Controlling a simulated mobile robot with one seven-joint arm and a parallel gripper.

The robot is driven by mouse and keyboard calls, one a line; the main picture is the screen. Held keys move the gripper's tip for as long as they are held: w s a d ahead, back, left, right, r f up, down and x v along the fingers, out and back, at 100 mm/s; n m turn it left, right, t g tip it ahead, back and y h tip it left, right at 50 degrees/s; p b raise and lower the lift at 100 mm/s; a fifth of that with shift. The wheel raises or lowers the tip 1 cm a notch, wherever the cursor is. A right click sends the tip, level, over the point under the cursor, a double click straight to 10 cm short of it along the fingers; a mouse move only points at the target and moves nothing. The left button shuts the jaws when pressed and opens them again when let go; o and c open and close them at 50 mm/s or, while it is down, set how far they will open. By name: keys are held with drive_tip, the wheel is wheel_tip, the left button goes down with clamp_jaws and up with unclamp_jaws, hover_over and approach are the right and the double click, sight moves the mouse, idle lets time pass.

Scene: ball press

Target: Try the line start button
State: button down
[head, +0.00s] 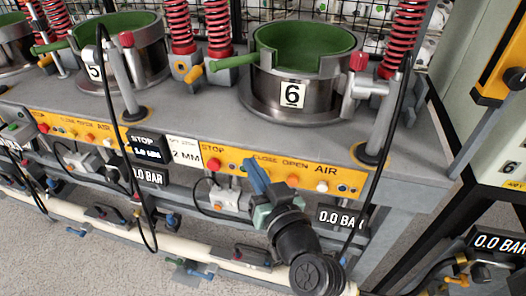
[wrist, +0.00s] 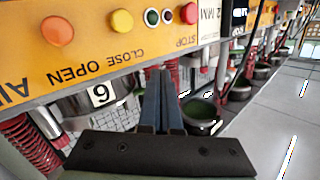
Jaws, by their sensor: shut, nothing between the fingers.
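No button labelled as line start can be read in either view. My gripper (head: 250,164) is shut and empty, its blue fingers reaching up in front of the yellow control panel (head: 269,163) of station 6. In the wrist view the shut fingers (wrist: 160,72) point at the same panel, seen upside down, and appear below its lower edge in the picture; contact cannot be told. That panel carries a red button by STOP (wrist: 189,13), small white and green round parts (wrist: 159,16), a yellow button (wrist: 122,21) and an orange button (wrist: 57,31).
Above the panel stands a metal pot with green lining (head: 300,75), marked 6, flanked by red springs (head: 403,35). A black cable (head: 128,150) hangs at the left. A cream pipe (head: 110,220) runs low along the bench. Open grey floor (head: 50,255) lies in front.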

drive_tip(key=s+f+m+g+y+p, duration=0.1)
drive_tip(key=s+f+m+p, duration=0.2)
drive_tip(key=s+f+p, duration=0.3)
drive_tip(key=s+p, duration=0.3)
drive_tip(key=p, duration=0.1)
drive_tip(key=shift+a+f+m+g+p, duration=0.2)
drive_tip(key=shift+a+m+g+p, duration=0.05)
drive_tip(key=shift+m+g+p, duration=0.05)
drive_tip(key=w+d+b, duration=0.1)
drive_tip(key=w+d, duration=0.1)
drive_tip(key=w, duration=0.6)
drive_tip(key=shift+w+d+b, duration=0.15)
drive_tip(key=shift+w+b, duration=0.1)
drive_tip(key=shift+b, duration=0.15)
drive_tip(key=shift+w+b, duration=0.25)
drive_tip(key=shift+b, duration=0.1)
idle(1.3)
drive_tip(key=shift+w+d, duration=0.1)
drive_tip(key=shift+w, duration=0.1)
